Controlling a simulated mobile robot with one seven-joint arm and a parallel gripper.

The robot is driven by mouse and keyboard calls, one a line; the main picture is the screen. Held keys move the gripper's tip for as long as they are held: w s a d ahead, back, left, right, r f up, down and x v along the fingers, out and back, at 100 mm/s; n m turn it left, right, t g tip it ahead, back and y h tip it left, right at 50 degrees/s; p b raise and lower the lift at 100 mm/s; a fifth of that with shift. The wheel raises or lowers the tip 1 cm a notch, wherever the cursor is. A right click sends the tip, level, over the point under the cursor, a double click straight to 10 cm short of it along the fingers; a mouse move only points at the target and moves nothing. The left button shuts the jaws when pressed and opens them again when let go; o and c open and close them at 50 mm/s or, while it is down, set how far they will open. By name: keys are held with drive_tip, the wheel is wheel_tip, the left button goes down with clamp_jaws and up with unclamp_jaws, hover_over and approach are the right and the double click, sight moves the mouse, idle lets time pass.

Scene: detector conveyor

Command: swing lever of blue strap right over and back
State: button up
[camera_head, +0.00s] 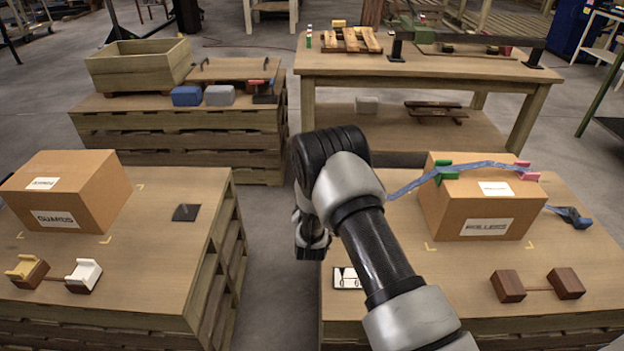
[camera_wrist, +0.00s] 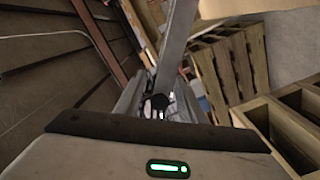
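A blue strap (camera_head: 475,166) runs over the top of the cardboard box marked ROLLERS (camera_head: 470,205) on the right-hand pallet table. It passes a green corner piece (camera_head: 443,172) and a pink one (camera_head: 527,176). Its left part goes behind my arm. A dark blue bundle, perhaps the strap's buckle and lever (camera_head: 570,216), lies on the table right of the box; its lever cannot be made out. My gripper (camera_head: 312,240) hangs left of that table, well apart from the strap. Its fingers are unclear in both views.
A wooden double block (camera_head: 507,286) and a small white card (camera_head: 346,278) lie on the right pallet table. The GUARDS box (camera_head: 70,190) stands on the left pallet table. Open floor (camera_head: 275,260) lies between the tables. A workbench (camera_head: 420,65) stands behind.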

drive_tip(key=shift+s, duration=0.1)
drive_tip(key=s+p, duration=0.3)
drive_tip(key=s, duration=1.4)
drive_tip(key=shift+s, duration=0.15)
drive_tip(key=w+m+b, duration=0.2)
drive_tip(key=w+m, duration=0.7)
drive_tip(key=w, duration=1.3)
drive_tip(key=shift+s, duration=0.1)
